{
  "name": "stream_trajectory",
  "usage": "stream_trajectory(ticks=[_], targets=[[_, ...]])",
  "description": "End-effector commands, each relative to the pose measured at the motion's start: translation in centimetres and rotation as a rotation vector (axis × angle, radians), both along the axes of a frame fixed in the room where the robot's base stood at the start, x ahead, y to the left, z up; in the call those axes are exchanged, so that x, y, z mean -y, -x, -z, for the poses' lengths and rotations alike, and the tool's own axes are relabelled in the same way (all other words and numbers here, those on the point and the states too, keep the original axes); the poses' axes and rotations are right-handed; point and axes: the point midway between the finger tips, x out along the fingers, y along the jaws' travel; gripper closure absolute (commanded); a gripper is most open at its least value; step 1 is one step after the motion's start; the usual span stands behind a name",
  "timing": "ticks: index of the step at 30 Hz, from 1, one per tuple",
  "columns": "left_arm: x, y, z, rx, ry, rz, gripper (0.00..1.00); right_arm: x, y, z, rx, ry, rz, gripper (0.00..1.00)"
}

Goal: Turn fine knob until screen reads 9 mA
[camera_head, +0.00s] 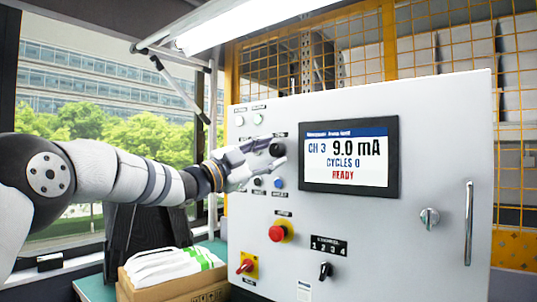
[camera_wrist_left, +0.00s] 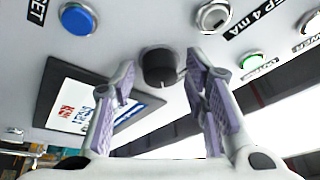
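The screen (camera_head: 349,155) on the grey cabinet door reads "CH 3 9.0 mA", "CYCLES 0" and "READY" in red. A black round knob (camera_head: 277,149) is left of the screen; its small label is hard to read. The knob also shows in the left wrist view (camera_wrist_left: 158,67), with a pale pointer mark. My left gripper (camera_head: 264,157) is at this knob. In the left wrist view my left gripper (camera_wrist_left: 162,84) has its two purple-padded fingers spread on either side of the knob, with visible gaps, apart from it. My right gripper is not in view.
A blue button (camera_head: 278,183) sits below the knob. A red emergency button (camera_head: 278,233), a black channel selector (camera_head: 325,270) and a red-yellow switch (camera_head: 246,265) are lower on the door. A door handle (camera_head: 468,223) is at right. A cardboard box (camera_head: 175,289) stands at lower left.

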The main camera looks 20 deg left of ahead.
Motion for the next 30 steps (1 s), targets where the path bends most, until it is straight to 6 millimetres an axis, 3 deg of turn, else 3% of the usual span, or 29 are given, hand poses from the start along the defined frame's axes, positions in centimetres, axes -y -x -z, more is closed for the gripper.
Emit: stream_trajectory(ticks=[11, 21, 30], targets=[[-0.4, 0.7, 0.1, 0.001, 0.000, 0.001, 0.52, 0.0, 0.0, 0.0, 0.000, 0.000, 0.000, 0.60], [-5.0, 7.4, 2.7, 0.000, 0.004, 0.000, 0.52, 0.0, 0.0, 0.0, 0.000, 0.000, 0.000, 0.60], [-6.4, 9.6, 3.6, 0.001, 0.000, 0.002, 0.52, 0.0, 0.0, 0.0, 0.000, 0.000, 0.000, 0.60]])
